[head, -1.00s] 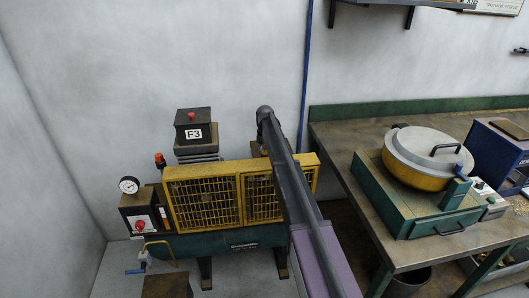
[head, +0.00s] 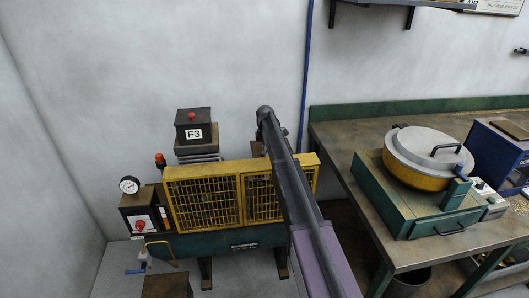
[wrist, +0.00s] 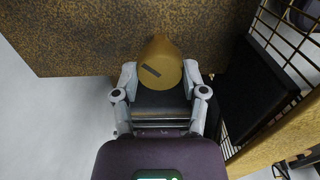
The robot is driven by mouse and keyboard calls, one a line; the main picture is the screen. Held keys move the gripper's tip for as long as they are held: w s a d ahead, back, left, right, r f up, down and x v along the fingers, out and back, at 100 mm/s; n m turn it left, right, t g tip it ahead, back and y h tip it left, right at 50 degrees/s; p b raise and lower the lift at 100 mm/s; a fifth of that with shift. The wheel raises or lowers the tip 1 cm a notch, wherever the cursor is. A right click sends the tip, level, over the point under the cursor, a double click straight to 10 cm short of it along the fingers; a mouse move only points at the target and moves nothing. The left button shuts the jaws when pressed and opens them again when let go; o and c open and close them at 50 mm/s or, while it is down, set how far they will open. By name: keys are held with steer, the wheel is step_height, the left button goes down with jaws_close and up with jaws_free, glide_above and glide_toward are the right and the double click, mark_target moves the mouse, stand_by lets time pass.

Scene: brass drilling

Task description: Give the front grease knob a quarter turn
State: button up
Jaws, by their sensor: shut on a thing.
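The grease knob (wrist: 161,52) is a brass-coloured round knob with a short dark mark on its face, in the upper middle of the wrist view. The mark slants slightly, its left end higher. My gripper (wrist: 160,76) has one finger on each side of the knob and is shut on it. The knob stands against a worn brown and yellow speckled block (wrist: 85,38). In the head view my arm crosses the right part of the machine, and neither knob nor gripper can be made out.
A yellow mesh guard (head: 205,200) fronts the machine; black mesh (wrist: 285,45) and a dark panel (wrist: 255,90) lie close right of my gripper. A workbench (head: 350,140) stands at right.

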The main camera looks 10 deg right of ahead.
steer(key=m, duration=0.4)
steer(key=shift+s+m, duration=0.15)
steer(key=shift+m, duration=0.15)
steer(key=m, duration=0.4)
steer(key=shift+m, duration=0.3)
steer(key=o, duration=1.2)
steer(key=shift+f, duration=0.1)
steer(key=shift+c, duration=0.2)
steer(key=shift+n, duration=0.4)
